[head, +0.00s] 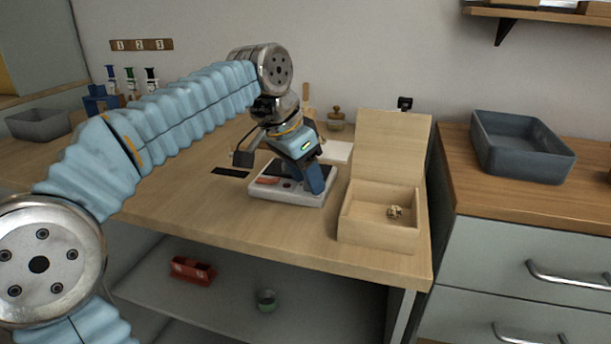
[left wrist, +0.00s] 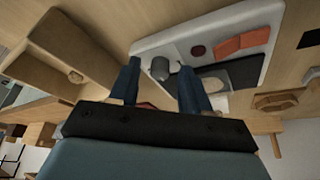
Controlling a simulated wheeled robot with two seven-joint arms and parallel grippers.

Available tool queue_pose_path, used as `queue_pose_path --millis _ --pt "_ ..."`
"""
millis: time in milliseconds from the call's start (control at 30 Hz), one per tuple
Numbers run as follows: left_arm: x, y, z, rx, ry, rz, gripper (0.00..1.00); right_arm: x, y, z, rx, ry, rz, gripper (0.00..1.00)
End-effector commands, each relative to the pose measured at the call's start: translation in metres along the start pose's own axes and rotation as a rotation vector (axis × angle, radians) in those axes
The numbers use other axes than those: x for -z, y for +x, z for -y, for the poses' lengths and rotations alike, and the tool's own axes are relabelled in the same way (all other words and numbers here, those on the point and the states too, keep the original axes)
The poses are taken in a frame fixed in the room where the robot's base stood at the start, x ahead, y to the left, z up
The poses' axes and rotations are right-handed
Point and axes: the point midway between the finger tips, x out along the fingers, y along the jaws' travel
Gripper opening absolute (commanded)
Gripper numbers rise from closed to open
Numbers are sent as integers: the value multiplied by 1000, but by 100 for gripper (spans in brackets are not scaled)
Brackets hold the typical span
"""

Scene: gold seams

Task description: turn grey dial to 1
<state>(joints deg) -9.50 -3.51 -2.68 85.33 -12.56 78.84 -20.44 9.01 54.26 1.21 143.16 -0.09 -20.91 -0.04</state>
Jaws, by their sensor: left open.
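The grey dial (left wrist: 161,68) sits on a pale panel (head: 296,198) that lies on the wooden table. In the left wrist view the dial shows between the two fingers of my left gripper (left wrist: 158,82). The fingers are open, and I cannot tell whether either touches the dial. In the head view my left gripper (head: 302,188) points down over the panel and hides the dial. The panel (left wrist: 225,20) also carries a dark red round button (left wrist: 198,51), orange-red pieces (left wrist: 240,43) and a dark area. No number marks around the dial are readable. My right gripper is not seen.
An open wooden box (head: 372,232) with a small lump inside stands right of the panel. A dark strip (head: 230,172) lies to its left. A grey tray (head: 521,147) sits on the right counter. A 1 2 3 sign (head: 141,44) hangs on the wall. The table's front left is clear.

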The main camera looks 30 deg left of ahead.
Motion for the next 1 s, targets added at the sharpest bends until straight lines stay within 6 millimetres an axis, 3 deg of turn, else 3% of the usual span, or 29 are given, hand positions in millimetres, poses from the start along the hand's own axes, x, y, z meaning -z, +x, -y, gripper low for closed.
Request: queue_pose_path --millis 167,467,1000 --pt "0 0 0 0 0 0 46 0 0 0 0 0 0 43" --pt "0 0 0 0 0 0 0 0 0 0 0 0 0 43" --pt "0 -2 -1 51 -120 0 0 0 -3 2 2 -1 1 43"
